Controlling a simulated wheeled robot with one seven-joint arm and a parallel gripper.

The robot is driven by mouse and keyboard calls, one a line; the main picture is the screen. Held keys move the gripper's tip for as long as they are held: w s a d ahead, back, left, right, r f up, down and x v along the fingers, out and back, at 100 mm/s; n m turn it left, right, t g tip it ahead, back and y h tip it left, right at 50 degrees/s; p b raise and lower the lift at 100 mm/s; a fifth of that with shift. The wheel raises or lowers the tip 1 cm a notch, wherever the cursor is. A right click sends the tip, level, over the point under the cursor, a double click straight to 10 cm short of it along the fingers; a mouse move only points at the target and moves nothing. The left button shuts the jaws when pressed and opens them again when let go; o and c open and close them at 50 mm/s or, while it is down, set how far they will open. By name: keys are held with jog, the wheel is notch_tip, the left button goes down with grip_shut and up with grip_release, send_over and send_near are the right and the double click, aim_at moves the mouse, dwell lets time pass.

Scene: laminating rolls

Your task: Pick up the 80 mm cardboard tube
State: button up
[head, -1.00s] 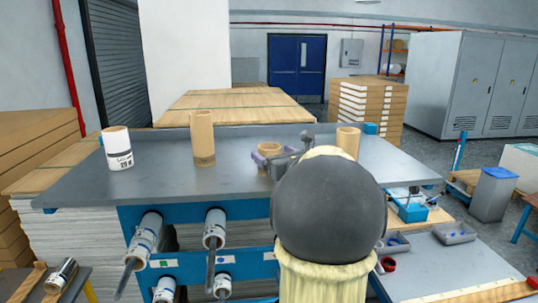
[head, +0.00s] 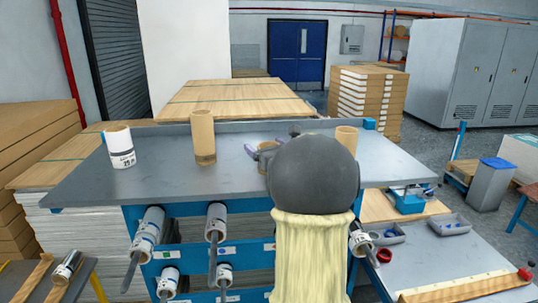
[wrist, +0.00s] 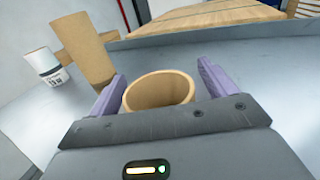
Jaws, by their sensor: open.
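A short, wide cardboard tube (head: 263,163) stands upright on the grey bench top, mostly hidden behind my arm in the head view. In the wrist view this short tube (wrist: 160,92) shows its open rim between the two purple fingers of my gripper (wrist: 162,70). The fingers are open, one on each side, with a small gap visible at the right. In the head view only part of my gripper (head: 257,148) shows beside my dark rounded wrist. I cannot read a size on any tube.
A taller cardboard tube (head: 203,138) and a white labelled roll (head: 119,146) stand left on the bench top (head: 100,186). Wrapped rolls (head: 147,233) hang on pegs below.

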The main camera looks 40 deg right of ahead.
dwell(0.4)
jog(key=c, duration=1)
jog(key=shift+c, duration=0.2)
notch_tip(320, 180, up, 10)
jog(key=b, duration=0.2)
